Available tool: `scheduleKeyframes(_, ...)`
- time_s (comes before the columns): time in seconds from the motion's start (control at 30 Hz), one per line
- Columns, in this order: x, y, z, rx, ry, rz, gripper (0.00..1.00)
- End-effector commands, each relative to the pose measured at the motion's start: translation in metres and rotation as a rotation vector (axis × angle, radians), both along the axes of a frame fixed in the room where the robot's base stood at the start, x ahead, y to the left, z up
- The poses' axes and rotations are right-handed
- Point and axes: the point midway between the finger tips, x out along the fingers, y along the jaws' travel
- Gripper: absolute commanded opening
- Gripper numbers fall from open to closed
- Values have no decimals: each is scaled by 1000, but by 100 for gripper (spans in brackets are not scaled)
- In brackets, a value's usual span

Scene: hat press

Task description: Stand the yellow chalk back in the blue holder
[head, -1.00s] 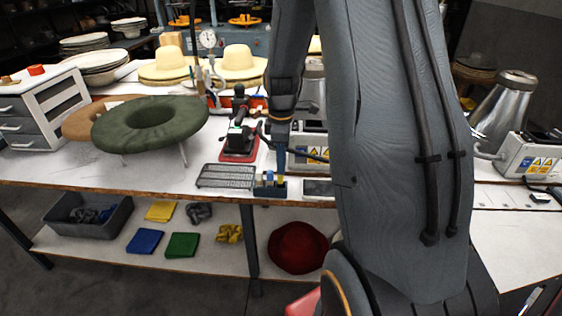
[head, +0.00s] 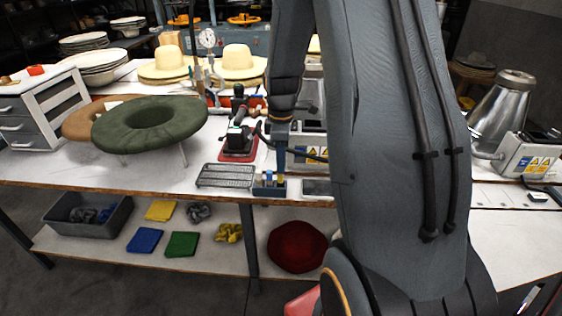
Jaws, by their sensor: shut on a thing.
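The blue holder (head: 268,190) stands near the front edge of the table, with small light-coloured pieces (head: 268,177) upright in it. My gripper (head: 282,168) points down over the holder's right end and is shut. A small bit of yellow, the yellow chalk (head: 281,178), shows right under the fingertips at the holder's right side. The fingers hide most of the chalk. At this size I cannot tell whether its lower end is inside the holder or just above it.
A wire rack (head: 226,176) lies just left of the holder, and a dark flat-topped box (head: 317,187) is close on its right. A red-based device (head: 239,145) stands behind. My arm hides much of the table's right side.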

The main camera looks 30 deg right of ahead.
Motion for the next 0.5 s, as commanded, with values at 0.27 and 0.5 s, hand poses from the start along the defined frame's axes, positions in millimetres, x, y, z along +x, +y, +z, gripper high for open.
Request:
scheduleKeyframes(0.27, 0, 0, -3, 0, 0, 0, 0)
scheduleKeyframes(0.5, 0, 0, -7, 1, 1, 0, 0)
